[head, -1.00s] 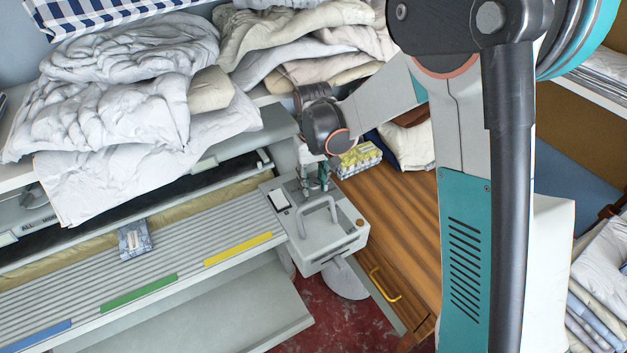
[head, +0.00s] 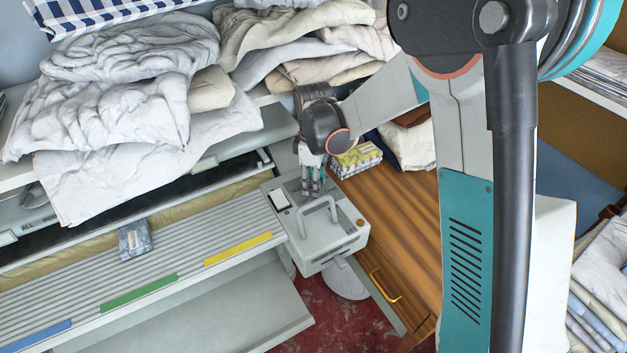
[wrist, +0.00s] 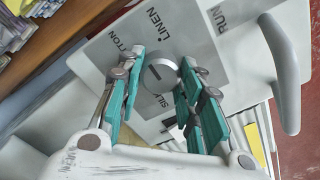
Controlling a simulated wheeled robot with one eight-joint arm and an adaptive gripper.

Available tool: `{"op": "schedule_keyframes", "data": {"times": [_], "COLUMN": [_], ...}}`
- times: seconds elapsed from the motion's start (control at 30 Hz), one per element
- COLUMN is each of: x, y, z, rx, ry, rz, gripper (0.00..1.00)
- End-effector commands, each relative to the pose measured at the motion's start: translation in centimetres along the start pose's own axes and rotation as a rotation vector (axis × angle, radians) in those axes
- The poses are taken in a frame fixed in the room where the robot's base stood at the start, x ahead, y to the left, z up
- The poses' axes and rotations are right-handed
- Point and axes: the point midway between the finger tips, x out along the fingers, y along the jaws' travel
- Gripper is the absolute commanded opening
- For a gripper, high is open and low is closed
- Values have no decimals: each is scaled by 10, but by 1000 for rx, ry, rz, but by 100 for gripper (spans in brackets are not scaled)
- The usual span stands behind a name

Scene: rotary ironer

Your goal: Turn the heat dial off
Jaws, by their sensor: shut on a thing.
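The heat dial (wrist: 160,74) is a small round grey knob on the ironer's control box. In the wrist view the words COTTON, LINEN and SILK stand around it on a grey label (wrist: 190,38), partly covered by my fingers. A dark mark shows on the knob; I cannot tell which setting it points to. My gripper (wrist: 164,64), with teal finger pads, is shut on the dial, one finger on each side. In the head view my gripper (head: 312,186) reaches down to the top of the control box (head: 325,246), and the dial itself is hidden there.
A curved grey handle (head: 319,206) stands up on the box close to my fingers; it also shows at the wrist view's right (wrist: 284,75). The slatted ironer table (head: 195,262) lies left, a wooden counter (head: 400,215) right. Bulky linens (head: 125,110) are piled behind.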

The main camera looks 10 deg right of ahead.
Motion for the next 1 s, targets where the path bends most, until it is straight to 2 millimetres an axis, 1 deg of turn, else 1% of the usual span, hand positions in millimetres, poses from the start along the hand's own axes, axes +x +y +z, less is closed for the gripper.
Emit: {"op": "schedule_keyframes", "data": {"times": [0.2,0.5,0.7,1.0], "x": [0,0,0,0], "y": [0,0,0,0], "z": [0,0,0,0], "rx": [-196,-405,-486,-528], "ry": [0,0,0,0], "rz": [1,1,1,1], "gripper": [10,10,10,10]}}
